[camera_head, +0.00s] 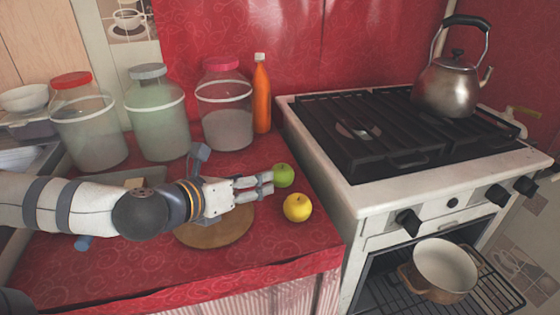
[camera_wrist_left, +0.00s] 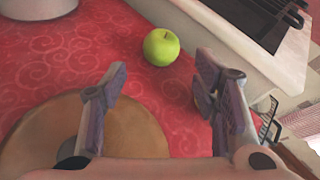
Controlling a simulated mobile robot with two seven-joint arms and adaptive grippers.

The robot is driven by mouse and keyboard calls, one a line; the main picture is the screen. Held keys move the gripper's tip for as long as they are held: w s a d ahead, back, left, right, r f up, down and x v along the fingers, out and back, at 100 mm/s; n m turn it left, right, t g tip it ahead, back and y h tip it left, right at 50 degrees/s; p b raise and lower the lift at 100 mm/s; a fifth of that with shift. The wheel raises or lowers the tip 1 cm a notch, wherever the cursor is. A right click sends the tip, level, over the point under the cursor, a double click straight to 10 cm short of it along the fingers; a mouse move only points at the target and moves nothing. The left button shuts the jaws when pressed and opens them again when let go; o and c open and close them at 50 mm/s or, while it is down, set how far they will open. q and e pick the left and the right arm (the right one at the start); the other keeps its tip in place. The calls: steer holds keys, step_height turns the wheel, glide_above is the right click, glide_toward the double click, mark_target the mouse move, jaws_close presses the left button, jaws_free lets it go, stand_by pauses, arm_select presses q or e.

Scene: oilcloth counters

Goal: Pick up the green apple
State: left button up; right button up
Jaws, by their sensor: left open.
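The green apple (camera_head: 284,175) sits on the red patterned counter in the head view, just past the fingertips of my left gripper (camera_head: 268,185). In the left wrist view the green apple (camera_wrist_left: 161,47) rests ahead of the fingers, between their lines and apart from them. My left gripper (camera_wrist_left: 160,90) is open, with nothing between its fingers. It is above the counter, over the edge of a round wooden board (camera_head: 216,233). My right gripper is not in view.
A yellow apple (camera_head: 297,208) lies just in front of the green one. Several glass jars (camera_head: 157,115) and an orange bottle (camera_head: 262,95) stand behind. The stove (camera_head: 330,165) with a kettle (camera_head: 452,85) is to the right. A pot (camera_head: 440,268) sits on the oven rack.

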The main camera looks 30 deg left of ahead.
mark_target(275, 175)
arm_select(q)
steer(key=b+x, duration=0.3)
steer(key=x, duration=0.9)
steer(key=shift+d+f, duration=0.2)
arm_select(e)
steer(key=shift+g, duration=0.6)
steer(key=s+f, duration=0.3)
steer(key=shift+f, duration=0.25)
arm_select(q)
steer(key=shift+c, duration=0.6)
steer(key=c, duration=0.8)
